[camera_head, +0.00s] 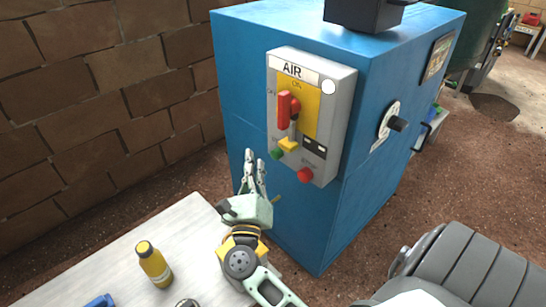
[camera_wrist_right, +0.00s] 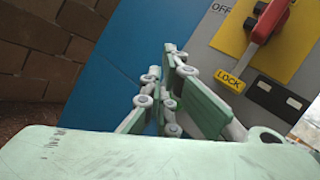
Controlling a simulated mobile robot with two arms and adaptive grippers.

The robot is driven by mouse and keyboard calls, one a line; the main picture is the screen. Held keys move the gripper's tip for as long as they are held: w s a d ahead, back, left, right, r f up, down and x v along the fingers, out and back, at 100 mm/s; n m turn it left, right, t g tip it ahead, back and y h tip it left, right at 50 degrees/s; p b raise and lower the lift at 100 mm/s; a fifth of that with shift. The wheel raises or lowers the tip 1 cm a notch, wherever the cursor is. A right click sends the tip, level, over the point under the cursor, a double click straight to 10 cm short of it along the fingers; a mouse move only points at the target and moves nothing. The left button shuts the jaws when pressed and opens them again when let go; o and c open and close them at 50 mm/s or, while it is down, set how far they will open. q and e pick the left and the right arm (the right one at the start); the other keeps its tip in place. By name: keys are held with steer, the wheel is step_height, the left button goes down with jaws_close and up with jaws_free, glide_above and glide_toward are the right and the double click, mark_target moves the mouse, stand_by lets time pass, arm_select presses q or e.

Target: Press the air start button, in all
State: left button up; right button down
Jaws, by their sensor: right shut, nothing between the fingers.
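A grey control box (camera_head: 340,108) labelled AIR is on the front of a blue machine cabinet (camera_head: 240,90). A green button (camera_head: 277,153) is at the box's lower left and a red button (camera_head: 305,174) at its lower right. My right gripper (camera_head: 256,157) is shut and empty, with its fingers pointing up just left of the green button. I cannot tell whether they touch the box. My left gripper is out of view.
A red lever (camera_head: 286,110) and yellow LOCK tab (camera_head: 288,144) stick out above the buttons; they also show in the wrist view. A white table (camera_head: 185,225) with a yellow bottle (camera_head: 153,262) is at lower left. A dark knob (camera_head: 398,124) is on the cabinet's right side.

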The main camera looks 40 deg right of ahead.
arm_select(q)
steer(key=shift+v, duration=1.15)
arm_select(e)
steer(key=a, duration=0.2)
steer(key=shift+s+a, duration=0.15)
steer(key=shift+a, duration=0.25)
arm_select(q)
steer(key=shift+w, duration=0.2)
